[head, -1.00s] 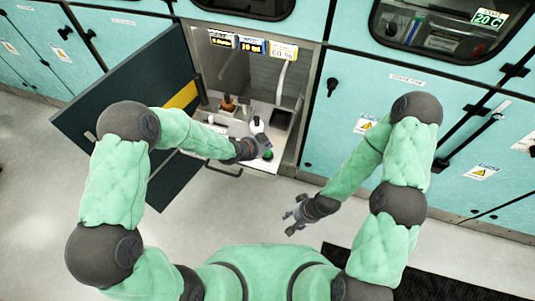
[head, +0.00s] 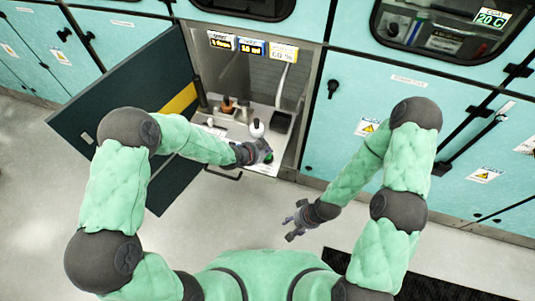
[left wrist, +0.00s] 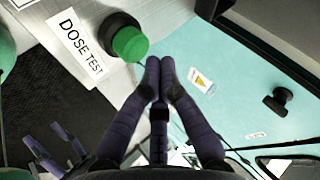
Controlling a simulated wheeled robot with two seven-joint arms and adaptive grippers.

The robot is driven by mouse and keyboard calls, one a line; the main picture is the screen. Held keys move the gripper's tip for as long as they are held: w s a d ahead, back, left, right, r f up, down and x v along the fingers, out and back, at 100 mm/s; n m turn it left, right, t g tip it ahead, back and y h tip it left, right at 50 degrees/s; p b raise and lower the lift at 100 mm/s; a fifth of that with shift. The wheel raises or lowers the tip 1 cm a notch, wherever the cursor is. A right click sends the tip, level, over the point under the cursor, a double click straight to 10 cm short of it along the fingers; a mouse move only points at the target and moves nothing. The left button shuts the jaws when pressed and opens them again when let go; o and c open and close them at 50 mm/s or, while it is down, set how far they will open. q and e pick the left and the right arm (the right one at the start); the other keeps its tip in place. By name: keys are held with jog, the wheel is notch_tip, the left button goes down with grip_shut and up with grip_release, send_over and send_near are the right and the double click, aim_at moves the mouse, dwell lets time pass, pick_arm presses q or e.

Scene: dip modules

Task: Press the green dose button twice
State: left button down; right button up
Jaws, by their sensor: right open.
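The green dose button (left wrist: 130,42) sits on a dark round base beside a "DOSE TEST" label (left wrist: 75,42) in the left wrist view. In the head view the button (head: 268,158) is at the front of the open cabinet's shelf. My left gripper (head: 266,149) is right by the button in the head view and partly hides it. In the left wrist view the left fingertips (left wrist: 160,62) are together, empty, and appear just beside the button; contact cannot be told. My right gripper (head: 290,221) is open and empty, outside the cabinet above the floor.
The dark cabinet door (head: 130,115) stands open at the left. A white bottle (head: 257,128), a brown bottle (head: 227,104) and a dark tray (head: 281,121) stand behind the button. Small displays (head: 252,47) hang at the top of the opening.

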dwell(0.7)
pick_arm(q)
jog(key=shift+f+b, duration=0.4)
jog(key=shift+b, duration=0.15)
jog(key=shift+f+b, duration=0.6)
jog(key=shift+f, duration=0.05)
dwell(0.7)
jog(key=shift+r, duration=0.1)
jog(key=shift+r+p, duration=0.6)
jog(key=shift+r, duration=0.35)
jog(key=shift+r, duration=0.1)
jog(key=shift+r+p, duration=1.65)
jog(key=shift+r, duration=0.8)
jog(key=shift+f, duration=0.1)
